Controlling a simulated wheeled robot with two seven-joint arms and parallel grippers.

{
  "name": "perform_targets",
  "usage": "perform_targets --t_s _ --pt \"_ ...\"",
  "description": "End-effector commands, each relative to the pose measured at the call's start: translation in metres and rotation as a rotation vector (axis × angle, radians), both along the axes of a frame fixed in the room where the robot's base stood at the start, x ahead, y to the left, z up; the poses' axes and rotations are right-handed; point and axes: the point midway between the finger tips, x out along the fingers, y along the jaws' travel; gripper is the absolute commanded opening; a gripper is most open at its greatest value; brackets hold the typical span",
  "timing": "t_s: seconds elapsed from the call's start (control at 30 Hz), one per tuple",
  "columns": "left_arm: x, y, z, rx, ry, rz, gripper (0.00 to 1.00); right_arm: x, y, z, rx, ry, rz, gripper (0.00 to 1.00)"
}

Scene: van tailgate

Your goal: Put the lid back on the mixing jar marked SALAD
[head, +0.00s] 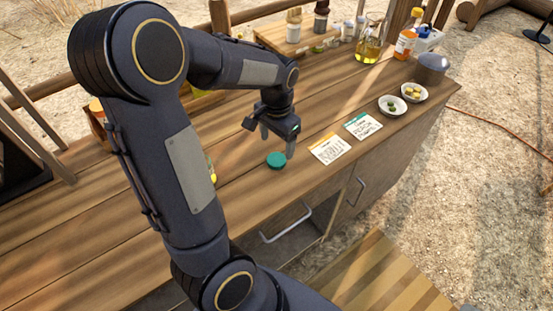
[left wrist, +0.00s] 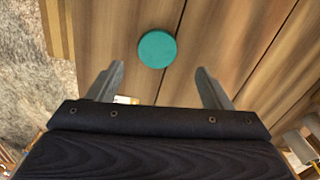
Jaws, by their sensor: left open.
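A round teal lid (head: 276,160) lies flat on the wooden counter, near its front edge. It also shows in the left wrist view (left wrist: 157,49), just beyond the fingertips and roughly centred between them. My left gripper (head: 278,143) is open and empty, pointing down above the counter close to the lid. Its two spread fingers show in the left wrist view (left wrist: 159,68). No jar marked SALAD can be made out. A yellow-green item (head: 211,169) is mostly hidden behind my left arm, and I cannot tell what it is. My right gripper is not in view.
Two printed cards, one orange-topped (head: 328,149) and one teal-topped (head: 362,126), lie right of the lid. Two small white bowls (head: 392,106) (head: 414,92), a grey pot (head: 431,67), an oil jug (head: 369,49) and bottles stand farther right and back. My arm hides the counter's left part.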

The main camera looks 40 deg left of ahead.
Motion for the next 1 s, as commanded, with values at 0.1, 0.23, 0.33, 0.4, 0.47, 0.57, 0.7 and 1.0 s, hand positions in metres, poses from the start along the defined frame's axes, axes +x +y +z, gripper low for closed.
perform_targets --t_s 0.1,0.23,0.33,0.4,0.47,0.57,0.7,1.0 --pt "-0.001 -0.001 -0.003 0.000 0.001 0.000 0.73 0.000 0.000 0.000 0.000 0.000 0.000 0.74" --pt "-0.004 -0.003 -0.021 0.000 0.006 -0.001 0.73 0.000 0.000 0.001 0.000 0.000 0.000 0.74" --pt "-0.005 -0.004 -0.037 0.000 0.005 0.000 0.73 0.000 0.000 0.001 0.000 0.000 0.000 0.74" --pt "-0.004 -0.004 -0.045 0.000 0.004 0.000 0.73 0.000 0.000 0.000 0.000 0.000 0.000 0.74" --pt "-0.004 -0.004 -0.050 -0.001 0.002 0.000 0.73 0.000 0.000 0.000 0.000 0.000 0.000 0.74" --pt "-0.004 -0.004 -0.052 0.000 0.000 0.000 0.73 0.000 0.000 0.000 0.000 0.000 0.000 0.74" --pt "-0.004 -0.004 -0.052 0.000 -0.001 0.000 0.73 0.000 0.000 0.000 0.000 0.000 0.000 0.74" --pt "-0.004 -0.004 -0.052 0.000 -0.001 0.000 0.53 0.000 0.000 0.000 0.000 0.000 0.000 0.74"
